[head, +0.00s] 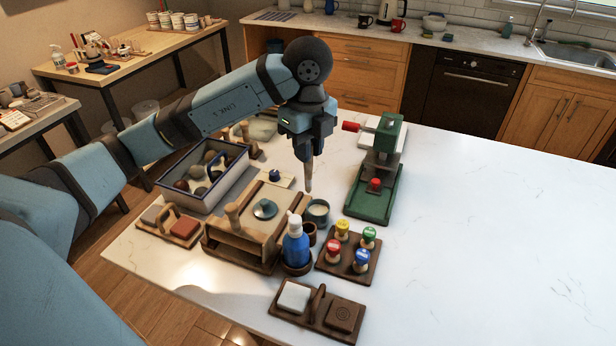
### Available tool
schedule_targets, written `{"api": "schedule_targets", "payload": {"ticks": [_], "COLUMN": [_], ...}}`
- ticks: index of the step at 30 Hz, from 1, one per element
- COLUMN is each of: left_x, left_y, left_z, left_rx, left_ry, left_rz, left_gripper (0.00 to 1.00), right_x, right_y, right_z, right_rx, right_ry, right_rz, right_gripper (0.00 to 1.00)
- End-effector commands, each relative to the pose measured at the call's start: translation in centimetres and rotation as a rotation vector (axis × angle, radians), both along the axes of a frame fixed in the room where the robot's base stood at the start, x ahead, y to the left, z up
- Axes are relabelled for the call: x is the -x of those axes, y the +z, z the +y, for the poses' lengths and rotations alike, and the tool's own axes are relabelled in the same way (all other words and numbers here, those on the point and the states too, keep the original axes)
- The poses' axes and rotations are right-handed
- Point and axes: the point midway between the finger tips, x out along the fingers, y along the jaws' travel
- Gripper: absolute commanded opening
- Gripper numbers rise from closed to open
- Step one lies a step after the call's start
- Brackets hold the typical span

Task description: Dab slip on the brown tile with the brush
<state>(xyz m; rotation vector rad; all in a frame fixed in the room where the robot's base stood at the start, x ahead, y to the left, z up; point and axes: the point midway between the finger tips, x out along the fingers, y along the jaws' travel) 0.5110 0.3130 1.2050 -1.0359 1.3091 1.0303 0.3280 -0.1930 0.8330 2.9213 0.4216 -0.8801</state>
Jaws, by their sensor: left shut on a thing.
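My left gripper (308,157) points down over the table and is shut on a slim, light-brown brush (309,178). The brush hangs about upright, its lower end just above or at the rim of a small dark cup of pale slip (318,209); I cannot tell whether it touches. A dark-brown square tile (343,316) lies on a wooden board (316,325) at the front, right of a white tile (293,297). A reddish-brown block (184,228) lies in a handled wooden tray at the left. My right gripper is out of view.
A blue bottle (296,246) stands close before the cup. A wooden stand (243,236) is left of it, and a board with several coloured stamps (349,268) is right. A green press (374,190) stands behind right. The table's right side is clear.

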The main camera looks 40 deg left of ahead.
Motion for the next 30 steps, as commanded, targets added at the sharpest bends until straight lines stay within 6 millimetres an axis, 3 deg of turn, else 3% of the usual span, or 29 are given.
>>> {"api": "schedule_targets", "payload": {"ticks": [3, 11, 30], "left_x": [-0.1, 0.0, 0.0], "left_y": [2.2, 4.4, 10.7], "left_z": [0.0, 0.0, 0.0], "left_rx": [-0.002, -0.001, 0.000], "left_ry": [0.000, 0.001, 0.000], "left_rz": [-0.005, 0.000, 0.000], "left_gripper": [0.05, 0.05, 0.05], "right_x": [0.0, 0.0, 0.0], "right_y": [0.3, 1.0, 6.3], "right_z": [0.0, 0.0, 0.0], "right_rx": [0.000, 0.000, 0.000], "right_ry": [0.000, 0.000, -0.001], "right_rz": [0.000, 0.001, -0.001], "right_gripper": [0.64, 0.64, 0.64]}}
